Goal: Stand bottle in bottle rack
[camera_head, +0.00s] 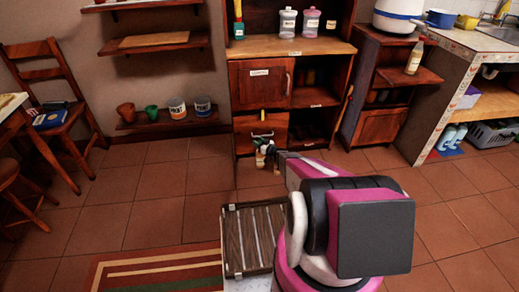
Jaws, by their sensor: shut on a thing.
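My gripper (265,155) is small and far off in the head view, in front of the lower drawer of the wooden cabinet. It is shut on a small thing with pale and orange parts. That thing is too small and too covered by the fingers to name. A cream bottle (414,58) stands upright on the right-hand wooden shelf. A green and yellow bottle (239,22) stands on the cabinet top. I cannot tell which part is the bottle rack.
The wooden cabinet (258,83) has a door, a drawer and open dark compartments. Two labelled jars, one clear (287,22) and one pink (310,22), stand on its top. A low shelf (168,119) holds pots and cans. A chair (52,90) stands left. Tiled floor is clear mid-left.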

